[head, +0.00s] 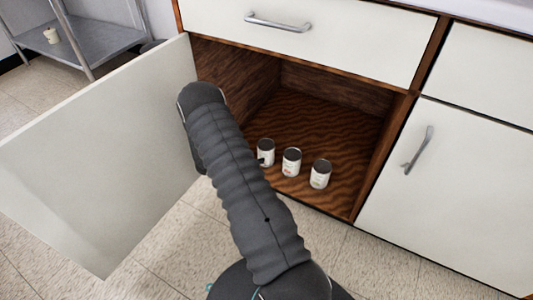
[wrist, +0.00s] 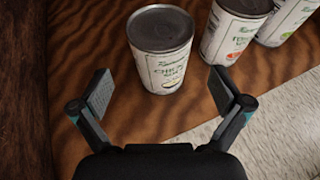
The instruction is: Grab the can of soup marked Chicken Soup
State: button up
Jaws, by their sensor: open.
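The chicken soup can (wrist: 161,72) is a white-labelled can with a dark top; its green lettering appears to read "Chicken". It stands upright on the wooden cabinet floor. In the head view it appears to be the leftmost can (head: 265,147) of three, partly hidden by my arm. My gripper (wrist: 166,92) is open, with one finger at each side in front of this can. The can is just beyond the fingertips, roughly centred between them, and not gripped. In the head view the gripper is mostly hidden behind my arm.
Two similar cans, a middle one (head: 291,162) and a right one (head: 320,174), stand to the right; the middle can (wrist: 231,32) is close to the right finger. The open cabinet door (head: 100,150) is at the left. A drawer (head: 310,35) is above. The cabinet floor behind is clear.

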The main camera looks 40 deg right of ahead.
aim_at(266, 149)
jog(key=shift+x, duration=3.45)
jog(key=shift+r, duration=0.2)
jog(key=c, duration=1.6)
